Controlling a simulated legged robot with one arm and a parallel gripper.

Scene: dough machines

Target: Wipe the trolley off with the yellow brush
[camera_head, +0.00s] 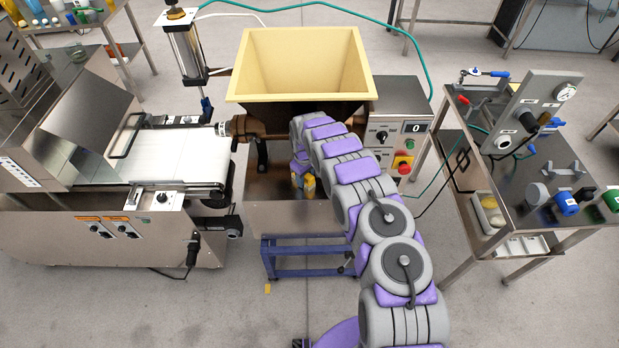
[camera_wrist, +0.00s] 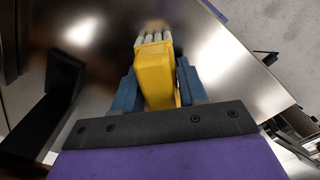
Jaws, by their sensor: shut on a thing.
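My gripper (camera_wrist: 157,70) is shut on the yellow brush (camera_wrist: 155,90), with one blue finger on each side of its handle. The brush's pale bristles point away from my gripper, toward a shiny steel surface (camera_wrist: 105,95). I cannot tell whether the bristles touch it. In the head view, a small part of the yellow brush (camera_head: 309,184) shows beside my arm, under the hopper. The steel surface (camera_head: 275,208) there is partly hidden by my arm. Which piece is the trolley is not clear.
A cream hopper (camera_head: 300,97) stands above the brush. A control box (camera_head: 398,130) is to its right, a conveyor machine (camera_head: 110,230) to its left. A steel table (camera_head: 540,215) with tools stands at the right. Green hose hangs behind. Grey floor (camera_head: 200,310) is clear in front.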

